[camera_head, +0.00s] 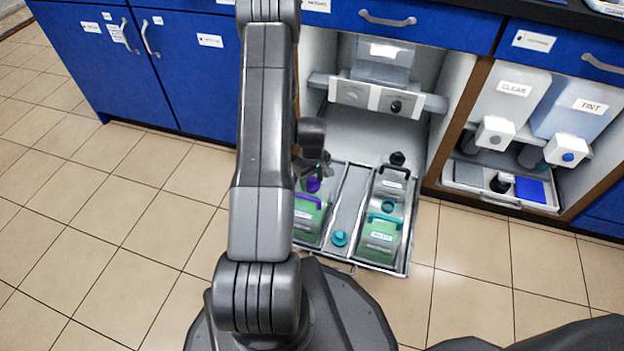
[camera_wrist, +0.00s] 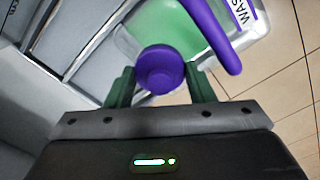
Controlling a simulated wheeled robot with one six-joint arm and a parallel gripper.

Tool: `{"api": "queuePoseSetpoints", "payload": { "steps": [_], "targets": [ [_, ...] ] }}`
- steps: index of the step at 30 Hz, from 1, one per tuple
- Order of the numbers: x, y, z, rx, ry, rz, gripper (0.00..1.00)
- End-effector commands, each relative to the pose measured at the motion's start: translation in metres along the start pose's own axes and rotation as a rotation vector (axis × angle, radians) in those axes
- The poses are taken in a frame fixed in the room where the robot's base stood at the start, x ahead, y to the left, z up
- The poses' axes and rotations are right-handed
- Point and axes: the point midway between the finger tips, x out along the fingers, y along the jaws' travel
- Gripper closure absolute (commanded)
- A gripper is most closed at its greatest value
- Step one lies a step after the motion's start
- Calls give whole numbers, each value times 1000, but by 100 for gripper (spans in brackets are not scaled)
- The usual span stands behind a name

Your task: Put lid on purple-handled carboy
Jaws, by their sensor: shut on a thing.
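The purple-handled carboy (camera_head: 308,224) is translucent with green contents and sits in the left part of a pulled-out tray, partly hidden by my arm. Its purple handle (camera_wrist: 218,38) and green body (camera_wrist: 160,22) show in the wrist view. My gripper (camera_head: 318,170) is above the far end of this carboy. In the wrist view my gripper (camera_wrist: 160,85) is shut on the round purple lid (camera_wrist: 160,69), which also shows in the head view (camera_head: 313,185). The lid covers the carboy's neck from this angle; I cannot tell whether it touches the neck.
Cabinet walls flank the tray; floor (camera_head: 140,200) is clear at left.

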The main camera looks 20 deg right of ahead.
Motion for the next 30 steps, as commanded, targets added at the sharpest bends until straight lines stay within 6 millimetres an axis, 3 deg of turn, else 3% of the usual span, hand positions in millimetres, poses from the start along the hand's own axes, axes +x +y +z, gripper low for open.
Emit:
{"api": "queuePoseSetpoints", "payload": {
  "steps": [7,8,11,17,21,30],
  "targets": [
    [0,0,0,0,0,0,72],
    [0,0,0,0,0,0,45],
    [0,0,0,0,0,0,26],
    [0,0,0,0,0,0,26],
    [0,0,0,0,0,0,4],
    [-4,0,0,0,0,0,4]
  ]
}}
